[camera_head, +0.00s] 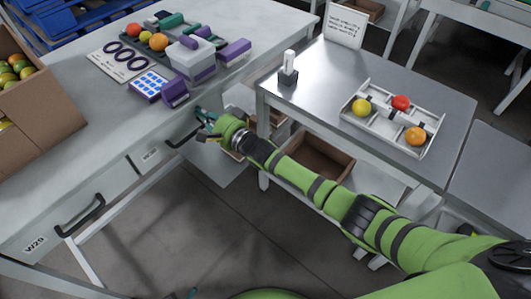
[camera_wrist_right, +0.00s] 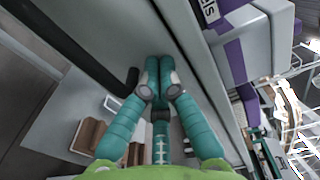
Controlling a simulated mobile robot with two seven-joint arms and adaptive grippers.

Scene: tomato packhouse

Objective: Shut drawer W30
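Drawer W30 (camera_head: 150,156) is in the front of the long grey workbench, with a small label and a dark bar handle (camera_head: 183,136). Its front looks about level with the bench front; I cannot tell whether a small gap is left. My right gripper (camera_head: 203,114) is at the right end of this drawer front, beside the handle. In the right wrist view its teal fingers (camera_wrist_right: 153,64) are together and empty, close to the grey front, with the dark handle (camera_wrist_right: 126,84) to their left. Contact is unclear.
Drawer W29 (camera_head: 72,222) is to the left with its own handle. The bench holds a cardboard box of tomatoes (camera_head: 40,105), purple-lidded containers (camera_head: 192,58) and a ring card (camera_head: 122,58). A side table (camera_head: 300,98) with a white tray (camera_head: 389,132) stands right.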

